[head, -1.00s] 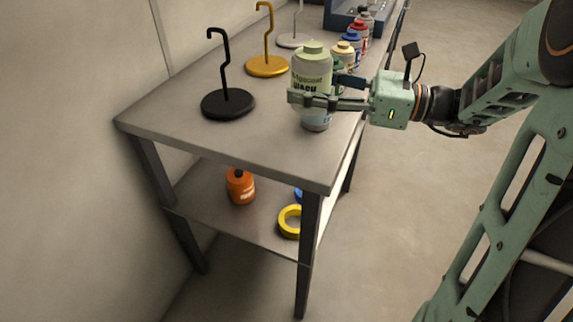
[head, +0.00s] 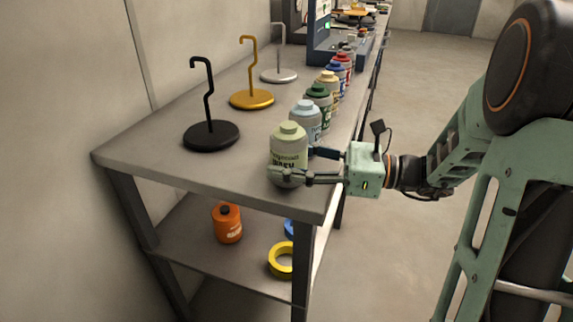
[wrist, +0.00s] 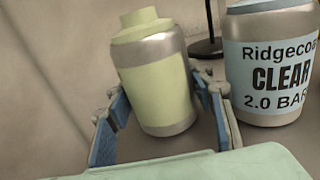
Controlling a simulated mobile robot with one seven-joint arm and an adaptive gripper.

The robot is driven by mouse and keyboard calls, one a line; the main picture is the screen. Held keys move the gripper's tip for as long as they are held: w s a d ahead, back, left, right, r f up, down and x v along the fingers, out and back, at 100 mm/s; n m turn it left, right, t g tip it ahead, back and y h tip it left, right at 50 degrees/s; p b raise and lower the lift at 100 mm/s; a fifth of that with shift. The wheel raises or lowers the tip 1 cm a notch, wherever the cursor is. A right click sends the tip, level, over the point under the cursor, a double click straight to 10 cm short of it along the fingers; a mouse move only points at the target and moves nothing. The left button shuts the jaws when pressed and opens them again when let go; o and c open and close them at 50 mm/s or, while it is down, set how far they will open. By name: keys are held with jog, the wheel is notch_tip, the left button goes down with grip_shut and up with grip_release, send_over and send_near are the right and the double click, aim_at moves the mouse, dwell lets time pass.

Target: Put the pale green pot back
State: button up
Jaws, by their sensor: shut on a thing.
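The pale green pot (head: 289,146) is at the near end of the row of pots, close to the table's front right corner. My gripper (head: 291,165) is shut on it from the right, fingers around its lower part. In the wrist view the pale green pot (wrist: 158,85) stands between the two fingers (wrist: 160,120) and looks slightly tilted in the picture. Whether its base touches the table top (head: 190,165) I cannot tell. The light blue pot (head: 306,118) is just behind it; the wrist view shows its label, "CLEAR" (wrist: 272,75), with a gap between them.
Several more pots, from dark green (head: 319,103) to red (head: 341,67), continue the row backward. Black (head: 211,136), yellow (head: 251,99) and grey (head: 279,75) hook stands are to the left. The lower shelf holds an orange pot (head: 227,226) and a yellow ring (head: 280,268).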

jog(key=o, duration=1.6)
jog(key=shift+f, duration=0.1)
jog(key=shift+r, duration=0.25)
jog(key=shift+s+d+f+p, duration=0.1)
jog(key=shift+s+d+p, duration=0.35)
jog(key=shift+d, duration=1.5)
jog(key=shift+s+d+r+p, duration=0.1)
jog(key=shift+s+d+p, duration=0.35)
jog(key=shift+d, duration=1.55)
jog(key=shift+s+d+f+p, duration=0.1)
jog(key=shift+s+d+p, duration=0.35)
jog(key=shift+d, duration=1.5)
jog(key=shift+w, duration=0.2)
